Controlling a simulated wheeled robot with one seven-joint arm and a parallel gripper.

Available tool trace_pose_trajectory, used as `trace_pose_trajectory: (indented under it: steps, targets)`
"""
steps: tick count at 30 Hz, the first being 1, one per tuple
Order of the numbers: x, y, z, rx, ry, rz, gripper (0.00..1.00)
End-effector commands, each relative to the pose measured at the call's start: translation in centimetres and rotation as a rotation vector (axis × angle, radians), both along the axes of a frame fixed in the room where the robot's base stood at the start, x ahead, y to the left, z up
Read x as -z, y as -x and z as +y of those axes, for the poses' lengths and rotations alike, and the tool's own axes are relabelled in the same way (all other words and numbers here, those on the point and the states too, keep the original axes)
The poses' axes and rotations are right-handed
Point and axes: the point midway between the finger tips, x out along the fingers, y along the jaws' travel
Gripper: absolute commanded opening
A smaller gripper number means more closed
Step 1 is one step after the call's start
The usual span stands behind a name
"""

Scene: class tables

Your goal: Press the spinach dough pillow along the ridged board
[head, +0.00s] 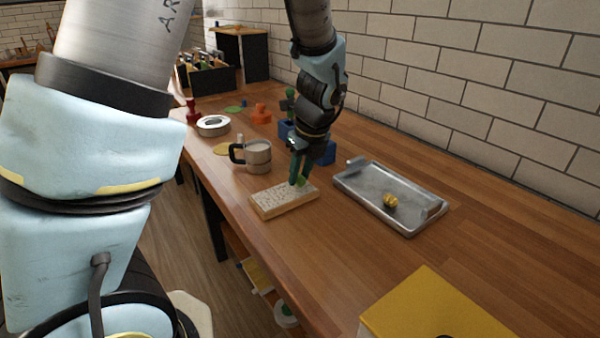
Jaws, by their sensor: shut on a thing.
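The ridged board (275,203) is a pale wooden block lying flat on the wooden table. The spinach dough pillow (302,181) is a small green piece at the board's far right end. My gripper (299,177) points down over that end and is shut on the green pillow, at or just above the board's surface. The fingers partly hide the pillow, and I cannot tell whether it touches the ridges.
A metal tray (362,195) with a small yellow piece (390,201) lies right of the board. A mug (258,157) stands behind the board on the left. A yellow box (430,310) stands at the near right. A tiled wall borders the table.

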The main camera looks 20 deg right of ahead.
Motion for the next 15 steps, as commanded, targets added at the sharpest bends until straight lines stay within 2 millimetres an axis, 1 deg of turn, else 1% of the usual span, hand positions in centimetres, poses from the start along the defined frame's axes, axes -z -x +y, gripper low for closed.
trace_pose_trajectory:
  steps: [15]
  targets:
    - [0.65, 0.0, 0.01, 0.0, 0.0, 0.0, 0.0]
